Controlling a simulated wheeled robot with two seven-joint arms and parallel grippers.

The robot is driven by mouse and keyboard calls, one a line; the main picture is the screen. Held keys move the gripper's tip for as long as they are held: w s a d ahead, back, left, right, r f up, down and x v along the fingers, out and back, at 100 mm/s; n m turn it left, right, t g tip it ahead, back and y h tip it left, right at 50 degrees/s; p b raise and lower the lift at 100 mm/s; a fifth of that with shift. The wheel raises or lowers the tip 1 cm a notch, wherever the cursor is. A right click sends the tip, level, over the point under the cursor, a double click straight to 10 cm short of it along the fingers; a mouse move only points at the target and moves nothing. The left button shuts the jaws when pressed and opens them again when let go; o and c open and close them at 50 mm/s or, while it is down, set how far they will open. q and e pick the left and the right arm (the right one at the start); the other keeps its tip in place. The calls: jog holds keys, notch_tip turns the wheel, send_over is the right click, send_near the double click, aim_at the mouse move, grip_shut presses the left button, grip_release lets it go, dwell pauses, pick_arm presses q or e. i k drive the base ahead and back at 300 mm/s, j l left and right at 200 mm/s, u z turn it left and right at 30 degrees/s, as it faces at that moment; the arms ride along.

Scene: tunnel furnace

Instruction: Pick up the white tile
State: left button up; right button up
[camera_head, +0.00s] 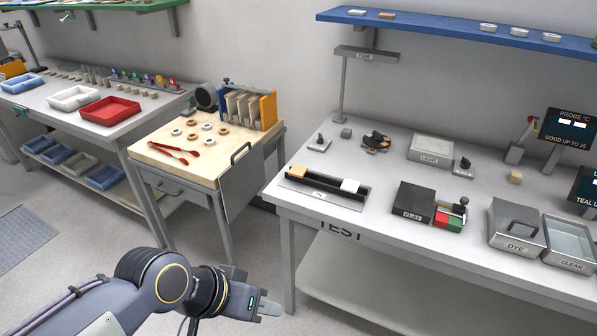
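A white tile (350,185) lies at the right end of a long black holder (325,190) near the left front of the test bench. A tan block (298,171) sits at the holder's other end. My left gripper (270,308) is low in front of the bench, clear of the tile and pointing right. Its pale fingertips show side-on, so I cannot tell whether they are open or shut. I see nothing held in it. My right gripper is not in view.
The test bench (400,244) has a black FLAT box (413,202), a DYE container (516,226) and a CLEAR tray (569,243). A blue shelf (455,32) hangs above. A wooden table (205,165) with red tongs (175,152) stands to the left, past a floor gap.

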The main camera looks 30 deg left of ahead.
aim_at(348, 185)
jog(key=i+l+u, duration=0.1)
jog(key=i+l, duration=0.2)
jog(key=i, duration=0.2)
jog(key=i+l, duration=0.35)
jog(key=i, duration=0.15)
jog(key=u, duration=0.05)
